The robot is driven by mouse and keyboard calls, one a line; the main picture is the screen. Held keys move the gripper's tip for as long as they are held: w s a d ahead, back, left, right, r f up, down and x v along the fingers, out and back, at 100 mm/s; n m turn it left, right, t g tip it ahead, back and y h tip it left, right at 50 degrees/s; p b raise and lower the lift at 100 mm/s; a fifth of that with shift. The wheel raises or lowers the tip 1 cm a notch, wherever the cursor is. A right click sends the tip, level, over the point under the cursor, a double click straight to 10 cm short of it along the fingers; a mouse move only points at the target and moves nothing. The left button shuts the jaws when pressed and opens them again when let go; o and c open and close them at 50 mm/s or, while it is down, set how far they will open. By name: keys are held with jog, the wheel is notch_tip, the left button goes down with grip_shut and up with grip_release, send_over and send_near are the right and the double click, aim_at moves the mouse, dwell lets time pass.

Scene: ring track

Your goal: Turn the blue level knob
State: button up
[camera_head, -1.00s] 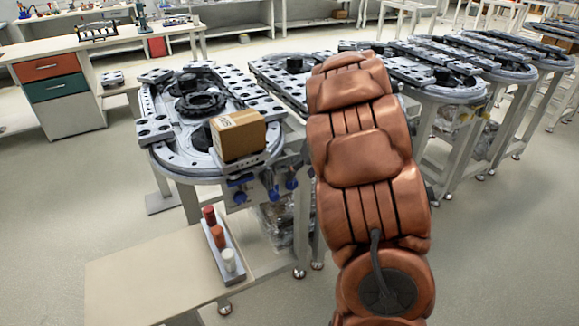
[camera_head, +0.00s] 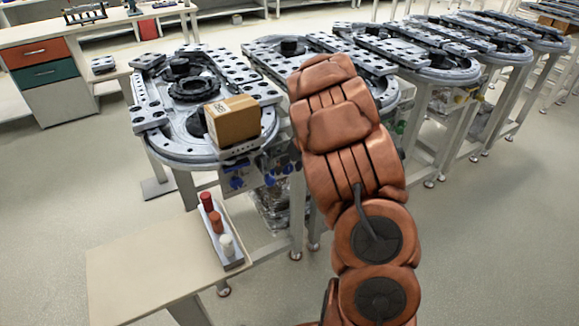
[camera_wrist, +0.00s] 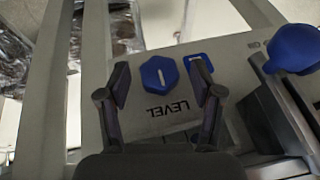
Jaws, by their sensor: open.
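The blue level knob (camera_wrist: 159,74) is a hexagonal knob with a white line, on a grey panel (camera_wrist: 227,62) in the wrist view. The word LEVEL is printed beside it, upside down in this view. My gripper (camera_wrist: 159,80) is open, with one dark finger to the left of the knob and one to the right. The fingers look apart from the knob; I cannot tell their depth to it. In the head view my gripper is hidden behind my arm, and the panel (camera_head: 238,180) shows small blue parts under the ring track.
A large blue knob (camera_wrist: 293,48) sits right of the panel in the wrist view. In the head view a cardboard box (camera_head: 233,121) rests on the ring track (camera_head: 170,147). A side table (camera_head: 150,262) holds a tray with red, orange and white pieces.

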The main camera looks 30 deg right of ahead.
jog(key=shift+c, duration=0.2)
jog(key=c, duration=1.1)
jog(key=shift+w+y+b, duration=0.1)
jog(key=shift+y+b, duration=0.35)
jog(key=shift+y, duration=0.05)
